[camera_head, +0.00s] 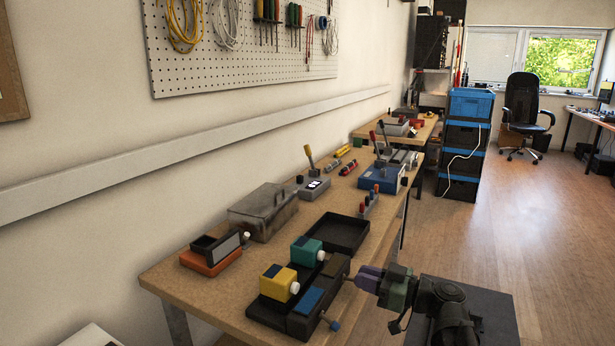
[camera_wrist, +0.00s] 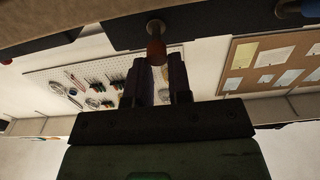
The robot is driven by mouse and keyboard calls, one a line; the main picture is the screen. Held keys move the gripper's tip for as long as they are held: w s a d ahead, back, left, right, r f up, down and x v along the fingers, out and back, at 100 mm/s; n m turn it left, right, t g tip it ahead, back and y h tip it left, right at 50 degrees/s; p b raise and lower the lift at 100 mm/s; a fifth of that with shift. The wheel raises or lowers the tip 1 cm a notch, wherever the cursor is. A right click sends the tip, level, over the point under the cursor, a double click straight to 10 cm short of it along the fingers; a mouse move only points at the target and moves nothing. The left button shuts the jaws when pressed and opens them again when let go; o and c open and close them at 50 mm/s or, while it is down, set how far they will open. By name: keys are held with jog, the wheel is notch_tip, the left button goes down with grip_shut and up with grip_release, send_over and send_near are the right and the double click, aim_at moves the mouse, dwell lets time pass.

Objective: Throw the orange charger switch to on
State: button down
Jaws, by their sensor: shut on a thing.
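A black double charger (camera_head: 302,322) stands at the near edge of the bench, holding a yellow battery (camera_head: 279,284) and a teal battery (camera_head: 307,251). My gripper (camera_head: 353,279) reaches in from the right at the charger's side face. In the wrist view my gripper (camera_wrist: 159,75) has its fingers on either side of the orange-brown switch handle (camera_wrist: 156,48), shut on it near the fingertips. The fingers hide this handle in the head view.
An orange-based box (camera_head: 209,261), a grey metal box (camera_head: 262,214) and an empty black tray (camera_head: 334,232) lie behind the charger. Lever boxes (camera_head: 315,187) and a blue unit (camera_head: 382,177) stand farther along.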

jog(key=shift+w+a+r+p, duration=0.15)
jog(key=shift+a+r+p, duration=0.05)
jog(key=shift+r+p, duration=0.1)
jog(key=shift+r, duration=0.1)
jog(key=shift+w+a+r, duration=0.1)
jog(key=shift+a+r, duration=0.05)
jog(key=shift+a, duration=0.05)
dwell(0.3)
jog(key=shift+w+a+r+p, duration=0.1)
jog(key=shift+a+r+p, duration=0.1)
jog(key=shift+p, duration=0.25)
jog(key=c, duration=1)
grip_release()
jog(key=shift+a, duration=0.1)
jog(key=shift+o, duration=0.2)
jog(key=shift+f, duration=0.1)
